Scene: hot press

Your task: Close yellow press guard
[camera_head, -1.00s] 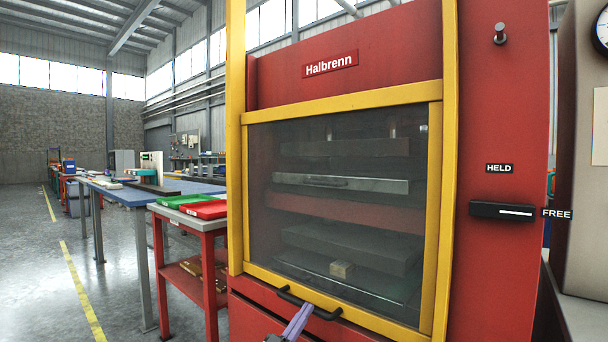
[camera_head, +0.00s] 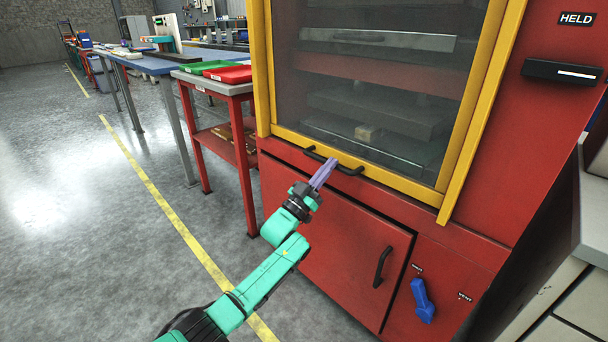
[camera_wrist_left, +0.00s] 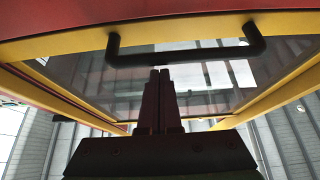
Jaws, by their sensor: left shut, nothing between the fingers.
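The yellow press guard (camera_head: 393,181) is a yellow frame with a dark see-through pane, and it covers the front opening of the red press. Its lower rail carries a black bar handle (camera_head: 334,162). In the left wrist view the handle (camera_wrist_left: 186,54) shows near the top, with the pane behind it. My left gripper (camera_head: 325,168) is shut and empty, its purple fingers pointing up at the handle's left part. In the left wrist view its fingertips (camera_wrist_left: 160,72) lie just below the handle bar in the picture; I cannot tell whether they touch. My right gripper is not in view.
The red press body (camera_head: 340,235) has a lower door with a black handle (camera_head: 382,267) and a blue lever (camera_head: 422,300). A red side table (camera_head: 235,170) with green and red trays stands at the left. The grey floor at the left is open.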

